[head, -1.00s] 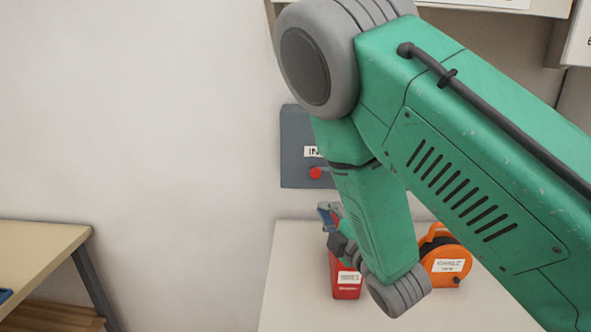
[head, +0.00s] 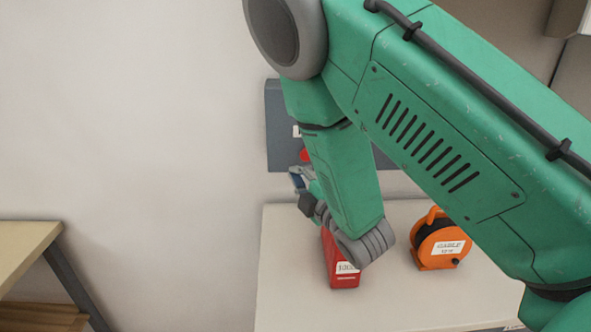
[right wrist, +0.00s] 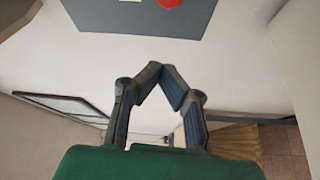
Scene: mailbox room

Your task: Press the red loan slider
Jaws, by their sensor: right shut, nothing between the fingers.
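The red slider knob (head: 305,155) sits on a dark grey wall panel (head: 281,140), partly hidden behind my right arm. In the right wrist view the red knob (right wrist: 170,3) is cut by the top edge, on the grey panel (right wrist: 135,20) beside a white label. My right gripper (head: 297,178) is just below the knob in the head view; I cannot tell if it touches. In the right wrist view its fingers (right wrist: 165,82) meet at the tips with nothing between them, apart from the knob in the picture. My left gripper is not in view.
A pale table (head: 285,290) stands below the panel. On it are a red labelled box (head: 343,275), partly behind my arm, and an orange cable reel (head: 440,240). A wooden bench (head: 25,245) is at the left. Bare wall lies left of the panel.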

